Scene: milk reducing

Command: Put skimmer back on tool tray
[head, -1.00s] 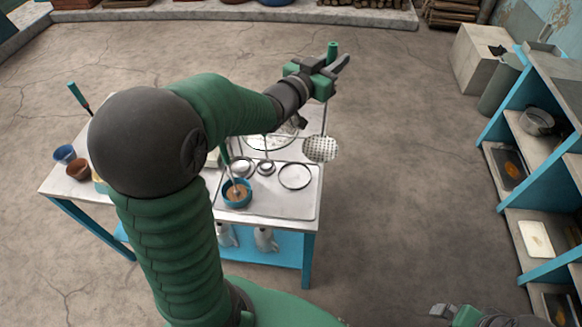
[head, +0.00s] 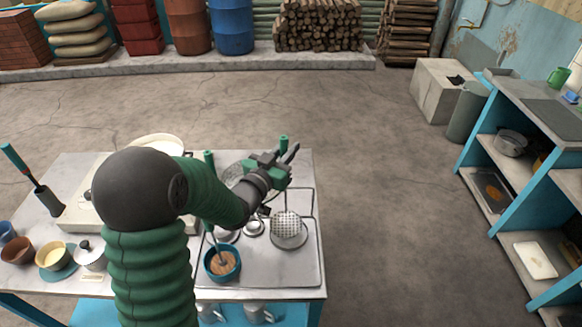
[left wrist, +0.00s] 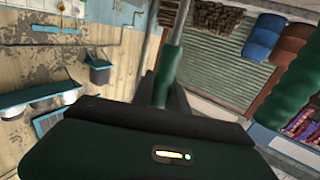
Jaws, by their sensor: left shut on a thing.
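The skimmer has a green handle (head: 283,143) and a round perforated metal head (head: 285,224). My left gripper (head: 282,165) is shut on its handle and holds it upright, head down. The head appears over the metal tool tray (head: 265,272) on the table's right part; I cannot tell whether it touches. In the left wrist view the skimmer handle (left wrist: 167,75) stands between the dark fingers. My right gripper is not in view.
The tray also bears a blue bowl (head: 222,263) with brown contents and a green-handled tool, and small round metal pieces. Bowls and a lidded pot (head: 90,255) stand at left. A blue shelf unit (head: 480,140) is at right. Open floor lies between.

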